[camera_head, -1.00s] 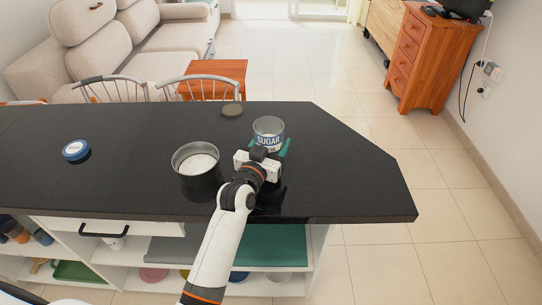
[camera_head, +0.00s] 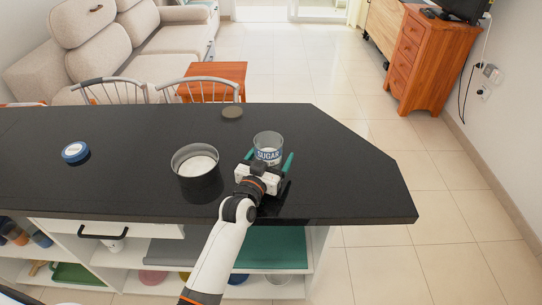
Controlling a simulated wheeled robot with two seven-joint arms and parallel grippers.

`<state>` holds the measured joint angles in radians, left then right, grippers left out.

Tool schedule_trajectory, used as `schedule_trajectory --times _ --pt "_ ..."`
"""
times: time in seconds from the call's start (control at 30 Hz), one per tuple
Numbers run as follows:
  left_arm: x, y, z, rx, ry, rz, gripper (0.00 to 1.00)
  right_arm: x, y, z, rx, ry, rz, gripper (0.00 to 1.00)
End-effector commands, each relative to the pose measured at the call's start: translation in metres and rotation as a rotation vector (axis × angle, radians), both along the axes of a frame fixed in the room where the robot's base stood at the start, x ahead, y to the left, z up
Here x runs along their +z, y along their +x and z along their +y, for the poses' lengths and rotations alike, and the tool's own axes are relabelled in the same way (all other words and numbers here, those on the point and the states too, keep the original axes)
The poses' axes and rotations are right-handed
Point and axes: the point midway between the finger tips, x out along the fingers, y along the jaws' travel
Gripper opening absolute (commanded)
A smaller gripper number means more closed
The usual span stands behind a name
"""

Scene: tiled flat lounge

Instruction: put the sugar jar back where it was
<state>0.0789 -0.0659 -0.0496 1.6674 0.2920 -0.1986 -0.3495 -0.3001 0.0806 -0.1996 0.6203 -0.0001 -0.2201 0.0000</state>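The sugar jar (camera_head: 268,143) is clear, with a blue SUGAR label and white contents low inside. It stands upright and lidless on the black counter (camera_head: 340,190), right of the middle. My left gripper (camera_head: 268,160) is just on the near side of the jar. Its green fingers are spread wider than the jar, one toward each side, with gaps visible. The gripper body hides the jar's lower front. My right gripper is not in view.
A dark pot (camera_head: 198,182) with white contents stands left of the gripper. A dark round lid (camera_head: 232,112) lies near the far edge. A blue-rimmed round item (camera_head: 75,151) is at the left. The counter right of the jar is clear.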

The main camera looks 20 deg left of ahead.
Motion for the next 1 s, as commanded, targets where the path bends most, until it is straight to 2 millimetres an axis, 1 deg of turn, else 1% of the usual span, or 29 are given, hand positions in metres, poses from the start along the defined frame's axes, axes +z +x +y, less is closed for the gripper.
schedule_trajectory --times 0.2,0.27,0.37,0.6,0.7,0.83,1.0 --pt "0.003 0.0 0.0 0.0 -0.001 -0.001 0.84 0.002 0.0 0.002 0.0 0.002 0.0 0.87" --pt "0.002 -0.004 0.001 0.0 0.0 0.0 0.84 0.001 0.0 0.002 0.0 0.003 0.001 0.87" --pt "0.001 -0.019 0.002 0.0 0.0 0.001 0.84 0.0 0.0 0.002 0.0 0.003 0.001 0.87" --pt "0.001 -0.071 0.008 0.0 0.0 0.003 0.84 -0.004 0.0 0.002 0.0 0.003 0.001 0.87" --pt "0.002 -0.09 0.01 0.0 0.0 0.002 0.84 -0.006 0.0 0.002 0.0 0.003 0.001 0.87" --pt "0.002 -0.108 0.012 0.0 0.001 0.001 0.84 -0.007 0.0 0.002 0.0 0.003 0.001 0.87" --pt "0.003 -0.118 0.013 0.0 0.0 0.0 0.84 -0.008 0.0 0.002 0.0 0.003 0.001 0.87"
